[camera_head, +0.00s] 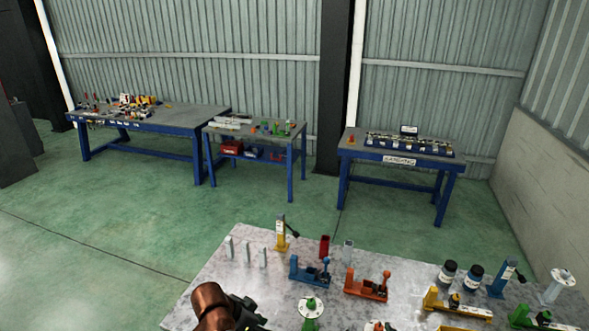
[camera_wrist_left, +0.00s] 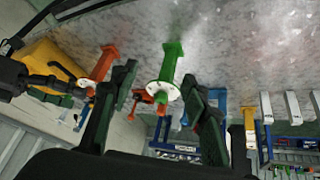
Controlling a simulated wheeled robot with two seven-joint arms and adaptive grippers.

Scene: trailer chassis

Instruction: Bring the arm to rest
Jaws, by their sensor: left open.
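My left gripper (camera_head: 247,314) shows at the bottom edge of the head view, over the near left part of the grey table (camera_head: 215,285), with the copper-coloured arm link beside it. In the left wrist view its two black fingers (camera_wrist_left: 159,73) are spread apart with nothing held between them. A green flanged post (camera_wrist_left: 170,75) shows beyond the gap between the fingers; it also stands near the table's front in the head view (camera_head: 310,308). How far the fingers are from it is unclear.
Blue workbenches (camera_head: 400,160) line the wall. Green floor (camera_head: 110,220) is clear to the left.

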